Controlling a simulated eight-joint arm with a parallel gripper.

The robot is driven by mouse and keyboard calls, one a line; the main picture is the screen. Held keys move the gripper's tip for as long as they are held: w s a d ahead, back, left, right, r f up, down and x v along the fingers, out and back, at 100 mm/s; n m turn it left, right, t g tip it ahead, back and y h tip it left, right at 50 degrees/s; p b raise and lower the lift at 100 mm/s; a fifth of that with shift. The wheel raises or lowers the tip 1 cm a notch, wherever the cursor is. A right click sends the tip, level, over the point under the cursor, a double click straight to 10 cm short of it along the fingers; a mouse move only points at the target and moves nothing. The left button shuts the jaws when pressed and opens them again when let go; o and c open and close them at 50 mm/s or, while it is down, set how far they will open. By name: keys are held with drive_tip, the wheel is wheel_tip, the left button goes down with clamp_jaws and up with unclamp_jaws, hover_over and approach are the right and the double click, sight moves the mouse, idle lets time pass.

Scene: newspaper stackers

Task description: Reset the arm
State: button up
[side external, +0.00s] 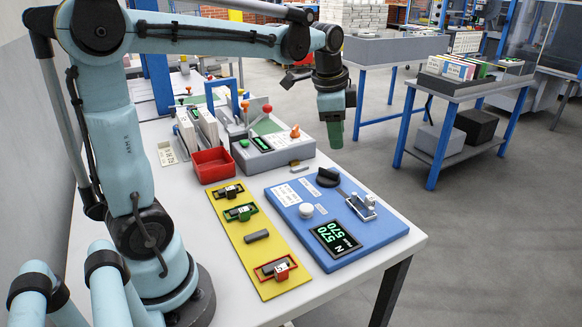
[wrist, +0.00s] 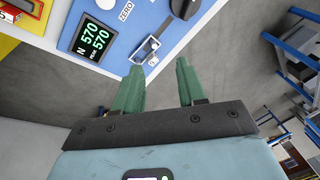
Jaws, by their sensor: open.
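My gripper (side external: 335,132) hangs from the light-blue arm, fingers pointing down, above the far right edge of the white table (side external: 408,245). In the wrist view my gripper (wrist: 159,88) shows two green fingers spread apart with nothing between them. The grey floor lies behind the fingertips. The blue panel (side external: 300,237) is below and in front of it, apart from the fingers. Its display (side external: 336,238) reads 570 twice; it also shows in the wrist view (wrist: 95,37). A small metal slide fixture (side external: 362,206) sits on the panel's right side.
A yellow board (side external: 237,236) with several small fixtures lies left of the blue panel. A red bin (side external: 212,165) and a grey device with levers (side external: 272,150) stand behind. A blue-legged cart (side external: 458,92) is at the right, across open floor.

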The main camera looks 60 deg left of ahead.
drive_tip(key=s+d+f+n+t, duration=0.4)
drive_tip(key=s+d+n, duration=0.3)
drive_tip(key=s+d, duration=0.2)
drive_tip(key=shift+s+f+n+h, duration=0.35)
drive_tip(key=shift+s+f, duration=0.25)
drive_tip(key=shift+s, duration=0.45)
drive_tip(key=shift+o, duration=0.2)
